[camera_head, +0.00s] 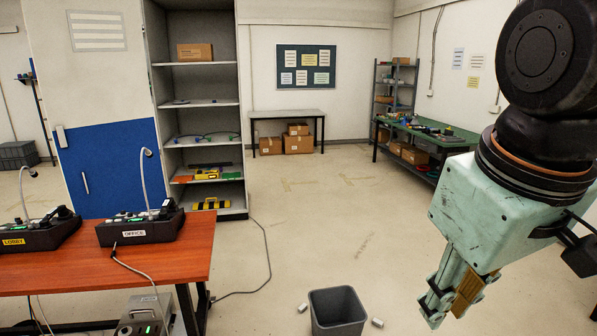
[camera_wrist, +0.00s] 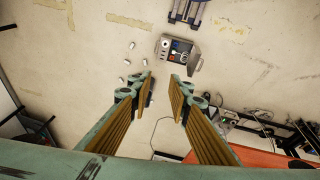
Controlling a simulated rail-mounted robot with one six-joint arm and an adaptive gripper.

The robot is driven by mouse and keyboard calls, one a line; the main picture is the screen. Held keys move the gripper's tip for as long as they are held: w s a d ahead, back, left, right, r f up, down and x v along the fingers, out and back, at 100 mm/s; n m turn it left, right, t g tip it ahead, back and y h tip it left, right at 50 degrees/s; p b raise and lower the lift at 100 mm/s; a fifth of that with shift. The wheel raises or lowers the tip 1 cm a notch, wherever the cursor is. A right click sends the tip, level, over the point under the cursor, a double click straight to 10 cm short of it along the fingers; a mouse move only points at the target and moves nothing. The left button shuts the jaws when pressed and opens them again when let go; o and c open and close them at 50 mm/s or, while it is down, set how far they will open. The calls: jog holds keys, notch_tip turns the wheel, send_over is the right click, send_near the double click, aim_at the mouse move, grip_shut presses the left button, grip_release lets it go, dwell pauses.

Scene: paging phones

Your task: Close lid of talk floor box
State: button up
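A small grey box (camera_wrist: 177,52) with dark, blue and red parts on its face lies on the floor in the wrist view, beyond my fingertips. A grey flap, which looks like its lid (camera_wrist: 194,63), stands open at its right side. No label on it is readable. I do not make this box out in the head view. My gripper (camera_wrist: 162,88) is open and empty in the wrist view, its two ribbed fingers apart, well above the floor and short of the box. In the head view my gripper (camera_head: 452,300) hangs at the lower right, pointing down, touching nothing.
A grey bin (camera_head: 337,312) stands on the floor, with small white cylinders beside it. A red-brown table (camera_head: 190,255) with paging phones (camera_head: 140,227) is at the left, with a grey unit (camera_head: 146,312) below. A cable crosses the floor. The central floor is largely clear.

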jog(key=s+m, duration=0.3)
jog(key=s, duration=0.5)
jog(key=shift+s+d+t, duration=0.2)
jog(key=shift+d+t, duration=0.05)
jog(key=shift+t, duration=0.05)
jog(key=shift+w, duration=0.15)
